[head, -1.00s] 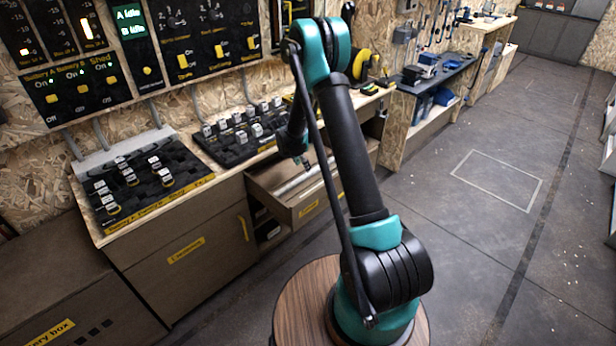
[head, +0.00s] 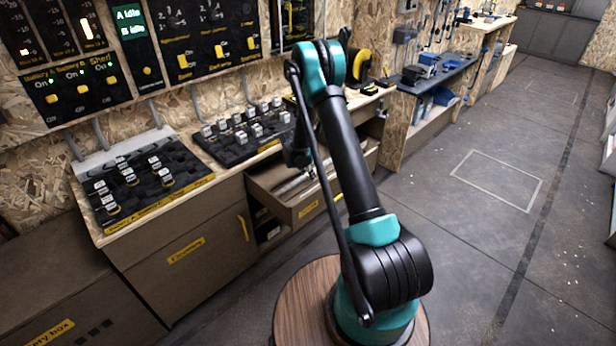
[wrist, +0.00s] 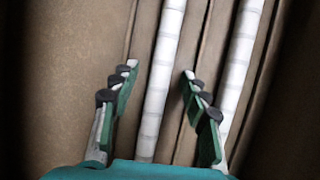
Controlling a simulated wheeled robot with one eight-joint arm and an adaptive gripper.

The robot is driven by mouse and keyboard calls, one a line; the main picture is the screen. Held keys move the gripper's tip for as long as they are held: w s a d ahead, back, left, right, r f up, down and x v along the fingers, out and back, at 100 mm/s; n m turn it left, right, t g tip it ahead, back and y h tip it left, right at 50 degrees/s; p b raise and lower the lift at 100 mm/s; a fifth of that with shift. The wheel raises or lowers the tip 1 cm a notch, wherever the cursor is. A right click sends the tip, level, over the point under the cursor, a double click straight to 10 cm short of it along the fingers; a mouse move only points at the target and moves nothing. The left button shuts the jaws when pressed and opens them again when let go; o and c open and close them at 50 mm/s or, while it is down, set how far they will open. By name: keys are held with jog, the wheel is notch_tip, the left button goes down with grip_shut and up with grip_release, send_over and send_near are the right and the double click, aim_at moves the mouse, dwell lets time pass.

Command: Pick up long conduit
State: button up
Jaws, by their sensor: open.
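In the wrist view two white, segmented conduits lie lengthwise in the brown drawer. One conduit (wrist: 161,75) runs between the fingers of my gripper (wrist: 160,74), with a gap to each finger. The second conduit (wrist: 240,70) lies to the right, partly behind the right finger. Both run out of the picture, so I cannot tell which is longer. My gripper is open and empty. In the head view a pale conduit (head: 292,184) shows in the open drawer (head: 318,204), and my arm's end reaches down over the drawer, with the fingers not clear.
Thin dividers run beside the conduits. The drawer's walls stand close around my gripper. The counter with black component trays (head: 243,133) is to the left, and a workbench (head: 432,80) is beyond to the right. The floor (head: 480,250) on the right is clear.

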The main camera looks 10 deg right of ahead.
grip_shut()
jog(key=shift+r, duration=0.1)
